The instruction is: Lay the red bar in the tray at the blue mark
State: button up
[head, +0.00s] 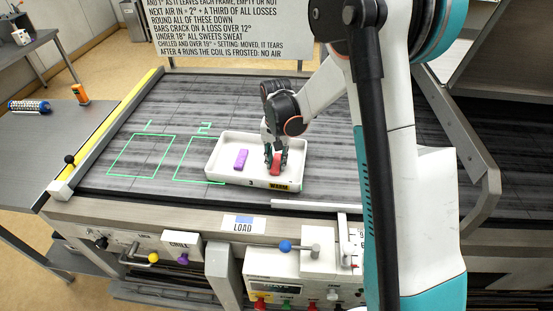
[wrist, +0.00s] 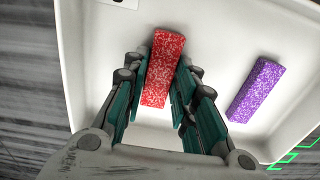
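The red bar (wrist: 164,70) is speckled and lies in a white tray (head: 217,156), also seen in the wrist view (wrist: 85,50). My gripper (head: 276,160) reaches down into the tray. Its teal finger pads (wrist: 163,88) lie close along both long sides of the red bar and appear shut on it. The bar is at or very near the tray floor; I cannot tell if it touches. A blue mark (head: 244,219) is on the LOAD label, on the front edge below the tray.
A purple bar (head: 241,159) lies in the tray left of the red bar. Green outlines (head: 141,155) numbered 1 and 2 mark the dark belt to the left. A white rail (head: 303,205) and blue-knobbed lever (head: 286,246) are in front. A sign (head: 215,28) stands behind.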

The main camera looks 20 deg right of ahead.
aim_at(277, 162)
jog(key=shift+o, duration=1.4)
jog(key=shift+r, duration=0.1)
notch_tip(277, 162, up, 12)
jog(key=p, duration=0.2)
jog(key=s+r+n+t, duration=0.2)
jog(key=s+r+t, duration=0.1)
jog(key=s+r, duration=0.85)
jog(key=s+n+t, duration=0.3)
jog(key=s+t, duration=0.1)
jog(key=s, duration=1)
jog(key=shift+f, duration=0.15)
